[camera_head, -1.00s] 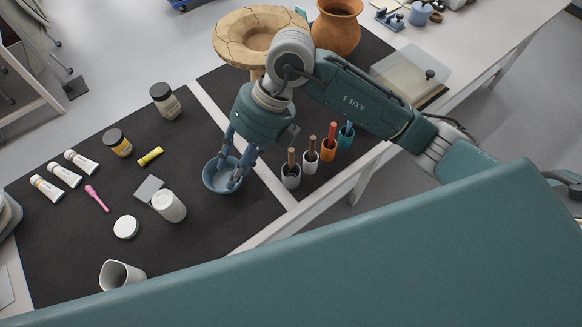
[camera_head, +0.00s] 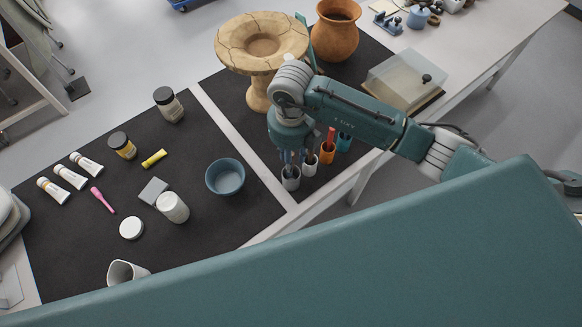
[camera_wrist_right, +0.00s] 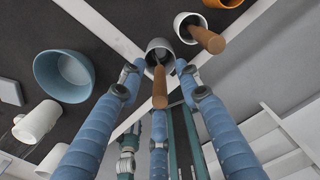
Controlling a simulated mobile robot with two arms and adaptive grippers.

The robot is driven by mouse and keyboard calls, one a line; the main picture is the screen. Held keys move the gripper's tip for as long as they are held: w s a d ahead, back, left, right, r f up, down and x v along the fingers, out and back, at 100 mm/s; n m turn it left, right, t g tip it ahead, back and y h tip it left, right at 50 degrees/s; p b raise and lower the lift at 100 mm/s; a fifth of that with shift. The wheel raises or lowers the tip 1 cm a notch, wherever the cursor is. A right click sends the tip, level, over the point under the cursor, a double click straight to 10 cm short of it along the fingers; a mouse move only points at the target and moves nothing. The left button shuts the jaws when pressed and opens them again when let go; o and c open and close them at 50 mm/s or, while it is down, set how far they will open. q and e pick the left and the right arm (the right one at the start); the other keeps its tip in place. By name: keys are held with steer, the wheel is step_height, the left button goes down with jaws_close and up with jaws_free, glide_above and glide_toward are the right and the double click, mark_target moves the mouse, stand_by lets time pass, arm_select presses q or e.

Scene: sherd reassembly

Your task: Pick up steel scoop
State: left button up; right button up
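My right gripper (camera_head: 291,158) points down over the grey cup (camera_head: 291,180) at the front of the row of cups. In the right wrist view its blue fingers (camera_wrist_right: 158,70) are spread on either side of a wooden handle (camera_wrist_right: 160,88) that stands up from the grey cup (camera_wrist_right: 158,46). The fingers look apart from the handle. My left gripper is not in view.
Beside the grey cup stand a white cup (camera_head: 309,169) with another wooden handle, an orange cup (camera_head: 327,156) and a teal cup (camera_head: 344,143). A blue bowl (camera_head: 225,178) and white jar (camera_head: 172,209) are to the left. A cracked clay vessel (camera_head: 232,50) stands behind.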

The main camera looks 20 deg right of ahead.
steer(key=shift+f, duration=1)
steer(key=shift+c, duration=0.3)
jaws_close()
steer(key=shift+r, duration=0.1)
step_height(320, 180, up, 11)
steer(key=b, duration=0.2)
steer(key=shift+w+a+b, duration=0.1)
steer(key=shift+b, duration=0.3)
step_height(320, 180, up, 9)
